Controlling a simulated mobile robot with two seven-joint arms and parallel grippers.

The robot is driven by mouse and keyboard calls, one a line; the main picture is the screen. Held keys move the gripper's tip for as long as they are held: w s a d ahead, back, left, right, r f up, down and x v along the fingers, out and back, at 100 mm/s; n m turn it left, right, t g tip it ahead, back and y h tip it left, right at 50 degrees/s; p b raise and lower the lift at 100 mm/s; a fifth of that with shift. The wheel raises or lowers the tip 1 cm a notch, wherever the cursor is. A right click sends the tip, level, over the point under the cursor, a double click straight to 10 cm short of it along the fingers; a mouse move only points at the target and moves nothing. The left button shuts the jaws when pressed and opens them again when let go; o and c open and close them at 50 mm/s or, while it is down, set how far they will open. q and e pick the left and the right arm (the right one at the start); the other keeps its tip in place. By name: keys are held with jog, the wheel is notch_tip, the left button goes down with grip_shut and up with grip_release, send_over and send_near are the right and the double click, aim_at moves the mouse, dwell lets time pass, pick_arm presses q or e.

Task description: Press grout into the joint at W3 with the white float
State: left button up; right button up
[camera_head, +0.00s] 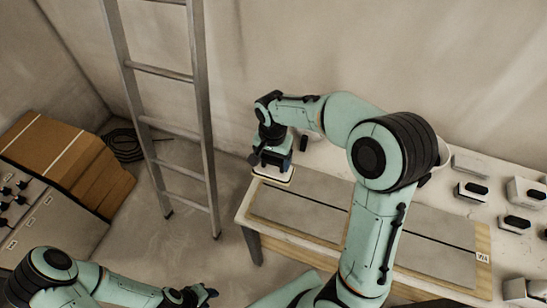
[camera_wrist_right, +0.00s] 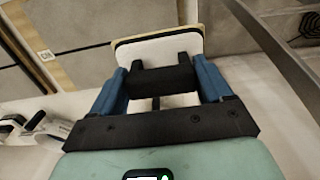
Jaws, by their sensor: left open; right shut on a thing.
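The white float (camera_head: 273,175) is at the left end of the tiled board in the head view. My right gripper (camera_head: 271,158) is shut on its black handle (camera_wrist_right: 165,80); the white plate (camera_wrist_right: 160,48) with a tan edge lies beyond the blue fingers in the right wrist view. I cannot tell whether the float touches the tile. The dark joint (camera_head: 430,239) runs lengthwise between grey tiles, partly hidden by my right arm. A small label (camera_head: 482,257) sits at its right end, its text hard to read. My left gripper (camera_head: 208,294) is open and empty, low, left of the table.
Several white blocks with black tops (camera_head: 472,189) stand along the table's right side. A ladder (camera_head: 204,100) leans at the wall behind left. Cardboard boxes (camera_head: 60,165) and a grey cabinet (camera_head: 40,225) stand at the far left. Floor between is clear.

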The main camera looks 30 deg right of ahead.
aim_at(273, 168)
jog(key=shift+s+f+b, duration=0.1)
jog(key=shift+f+b, duration=1.45)
jog(key=shift+f, duration=1.9)
pick_arm(q)
jog(key=shift+g, duration=0.3)
jog(key=s+f, duration=0.4)
jog(key=shift+w, duration=0.15)
pick_arm(e)
jog(key=shift+d+r, duration=0.1)
